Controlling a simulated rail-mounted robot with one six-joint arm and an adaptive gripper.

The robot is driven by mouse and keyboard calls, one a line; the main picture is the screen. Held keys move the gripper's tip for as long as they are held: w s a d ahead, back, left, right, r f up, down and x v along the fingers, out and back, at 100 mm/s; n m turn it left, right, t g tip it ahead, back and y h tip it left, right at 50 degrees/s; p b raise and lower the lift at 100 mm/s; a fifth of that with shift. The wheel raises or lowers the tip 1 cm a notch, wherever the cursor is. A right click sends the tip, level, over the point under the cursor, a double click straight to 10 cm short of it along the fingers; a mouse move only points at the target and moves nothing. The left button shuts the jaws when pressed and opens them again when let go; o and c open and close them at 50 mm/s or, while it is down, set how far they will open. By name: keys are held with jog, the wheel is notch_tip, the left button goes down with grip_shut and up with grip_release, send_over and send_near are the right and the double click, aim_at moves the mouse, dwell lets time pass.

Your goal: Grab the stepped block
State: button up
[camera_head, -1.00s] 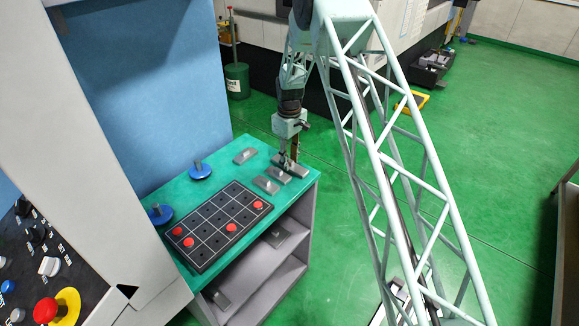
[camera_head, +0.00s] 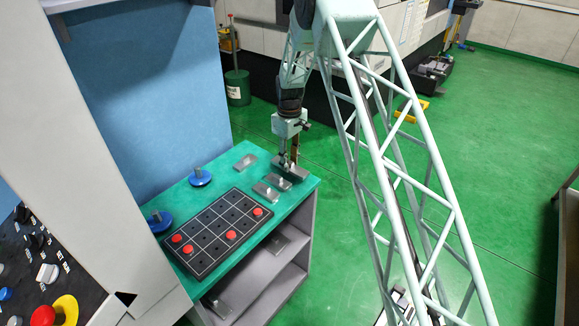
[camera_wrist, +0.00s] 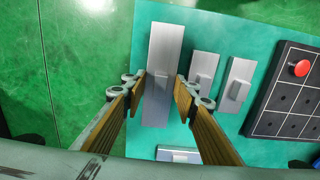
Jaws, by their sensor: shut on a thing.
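The stepped block, a long grey metal piece with a raised middle (camera_wrist: 160,50), lies at the corner of the teal bench top, and it also shows in the head view (camera_head: 296,175). My gripper (camera_wrist: 158,86) points down at it in the wrist view, with one brown-padded finger on each side of its middle. In the head view my gripper (camera_head: 289,163) is over the bench's right end, shut on the block. The block appears to be at bench level; the finger contact is hard to see.
Smaller grey blocks (camera_wrist: 203,68) (camera_wrist: 237,85) stand close beside it, and another (camera_head: 246,162) lies toward the back. A black grid board (camera_head: 215,230) with several red discs (camera_head: 231,235) and two blue-based pieces (camera_head: 200,177) (camera_head: 159,221) are on the bench (camera_head: 300,190). Green floor lies open to the right.

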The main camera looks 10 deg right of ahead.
jog(key=shift+r, duration=0.35)
jog(key=s+r+b, duration=0.1)
jog(key=s, duration=1.5)
jog(key=shift+r, duration=0.2)
jog(key=shift+a, duration=0.1)
